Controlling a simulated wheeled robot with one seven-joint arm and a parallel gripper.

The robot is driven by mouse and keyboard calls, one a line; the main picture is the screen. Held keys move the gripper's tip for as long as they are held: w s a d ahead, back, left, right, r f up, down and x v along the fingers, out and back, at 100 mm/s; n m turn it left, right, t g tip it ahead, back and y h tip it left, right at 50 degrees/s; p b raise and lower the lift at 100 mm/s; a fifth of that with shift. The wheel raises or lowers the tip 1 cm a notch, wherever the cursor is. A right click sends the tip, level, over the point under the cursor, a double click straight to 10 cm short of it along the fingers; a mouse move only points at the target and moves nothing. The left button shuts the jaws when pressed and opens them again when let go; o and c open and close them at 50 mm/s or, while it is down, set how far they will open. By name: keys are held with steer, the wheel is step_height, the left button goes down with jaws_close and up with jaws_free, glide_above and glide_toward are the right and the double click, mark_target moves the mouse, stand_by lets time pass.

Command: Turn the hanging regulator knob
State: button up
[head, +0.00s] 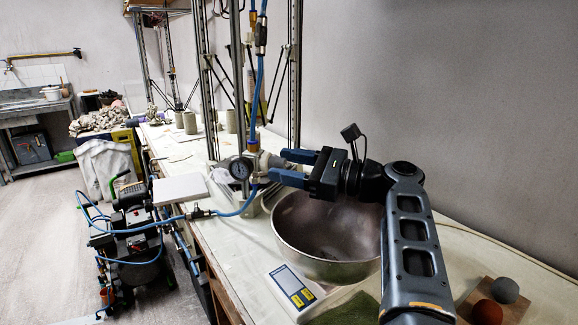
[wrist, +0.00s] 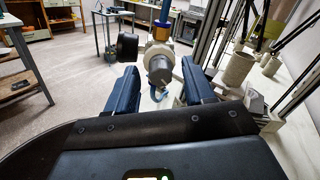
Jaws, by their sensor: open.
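In the wrist view the knob appears between the two fingers (wrist: 159,80), with a gap on each side. I cannot tell how far the fingertips reach along the knob. The dark gauge (wrist: 127,46) shows above the left finger there.
A large metal bowl (head: 325,268) stands on the bench below my arm. A scale (head: 293,288) and two clay balls (head: 505,290) are near the front. Frame posts rise close behind the regulator. A compressor (head: 130,235) stands on the floor at left.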

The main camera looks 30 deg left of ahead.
steer(key=v, duration=0.8)
steer(key=shift+b, duration=0.35)
steer(key=shift+s+a+m+p, duration=0.25)
steer(key=shift+a+m+p, duration=0.4)
steer(key=shift+a, duration=0.6)
steer(key=shift+s+a+m+p, duration=0.25)
steer(key=shift+a+m+p, duration=0.35)
steer(key=shift+a, duration=0.6)
steer(key=shift+s+a+m+p, duration=0.3)
steer(key=shift+a+m+p, duration=0.35)
steer(key=shift+a, duration=0.6)
